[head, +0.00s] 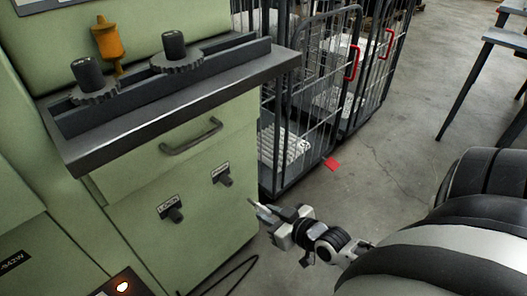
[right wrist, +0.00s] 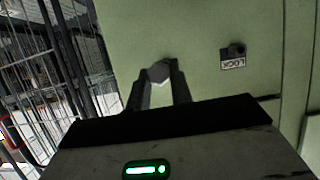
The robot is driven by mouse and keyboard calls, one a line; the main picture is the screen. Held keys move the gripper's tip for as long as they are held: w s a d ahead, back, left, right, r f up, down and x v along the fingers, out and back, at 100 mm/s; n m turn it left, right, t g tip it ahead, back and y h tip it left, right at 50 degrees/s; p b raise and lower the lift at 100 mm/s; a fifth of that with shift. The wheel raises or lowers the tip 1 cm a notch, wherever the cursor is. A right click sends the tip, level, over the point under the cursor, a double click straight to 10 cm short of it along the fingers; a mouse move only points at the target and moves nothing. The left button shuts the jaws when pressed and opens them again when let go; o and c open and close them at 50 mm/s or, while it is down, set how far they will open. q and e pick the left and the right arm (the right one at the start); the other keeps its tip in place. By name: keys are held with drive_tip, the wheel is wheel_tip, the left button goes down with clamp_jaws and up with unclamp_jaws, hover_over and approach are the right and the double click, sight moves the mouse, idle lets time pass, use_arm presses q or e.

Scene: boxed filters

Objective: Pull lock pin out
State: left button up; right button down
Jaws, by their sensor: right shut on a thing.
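The pale green cabinet (head: 215,235) has a LOCK label with a dark knob (head: 172,213) on its front. The LOCK knob also shows in the right wrist view (right wrist: 237,49), upside down. A second labelled dark knob (head: 225,178) sits higher and to the right; its lettering is too small to read. My right gripper (head: 262,211) is near the cabinet's right edge, to the right of both knobs. Its fingers are shut on a small grey piece (right wrist: 158,71), which looks like the lock pin. A thin pointed tip shows at the fingers in the head view. My left gripper is out of view.
A drawer handle (head: 192,136) juts out above the knobs, under a dark ledge (head: 180,95). Wire cage trolleys (head: 300,110) stand behind the cabinet. A dark cable (head: 235,272) lies on the floor below the gripper. The grey floor at right is mostly open.

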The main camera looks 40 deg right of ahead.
drive_tip(key=shift+s+d+p, duration=0.2)
drive_tip(key=shift+s+p, duration=0.45)
drive_tip(key=shift+s, duration=1.8)
